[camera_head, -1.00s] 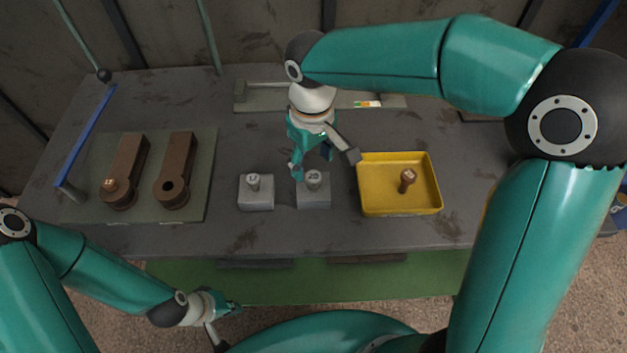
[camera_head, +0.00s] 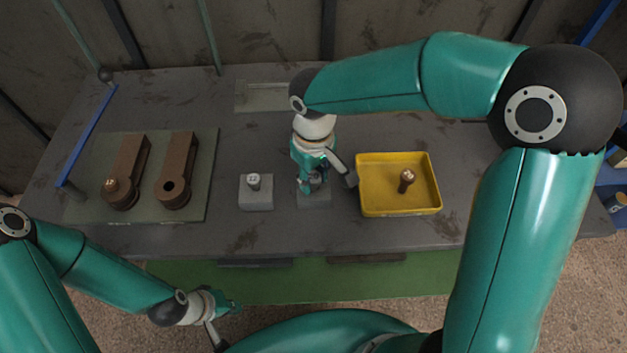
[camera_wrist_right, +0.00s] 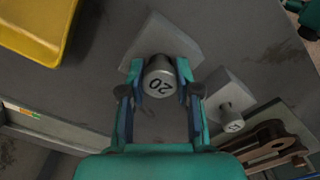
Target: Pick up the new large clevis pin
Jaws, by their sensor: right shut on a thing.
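The large clevis pin (camera_wrist_right: 159,84) is a grey metal pin with "20" on its head. It stands in a light grey block (camera_wrist_right: 150,38), which also shows in the head view (camera_head: 314,203). My right gripper (camera_head: 314,186) is over this block, with its fingers on both sides of the pin head in the right wrist view. It is shut on the pin, and in the head view it hides most of it. A smaller grey pin (camera_head: 253,180) stands in another block (camera_head: 256,200) to the left. My left gripper (camera_head: 222,312) is low at the front, away from the pins; its jaws are unclear.
A yellow tray (camera_head: 432,206) holding a brown, worn-looking pin (camera_head: 407,178) is close to the right of my right gripper. Two brown clevis arms (camera_head: 126,165) (camera_head: 177,165) lie on a plate at the left. Bare table lies between plate and blocks.

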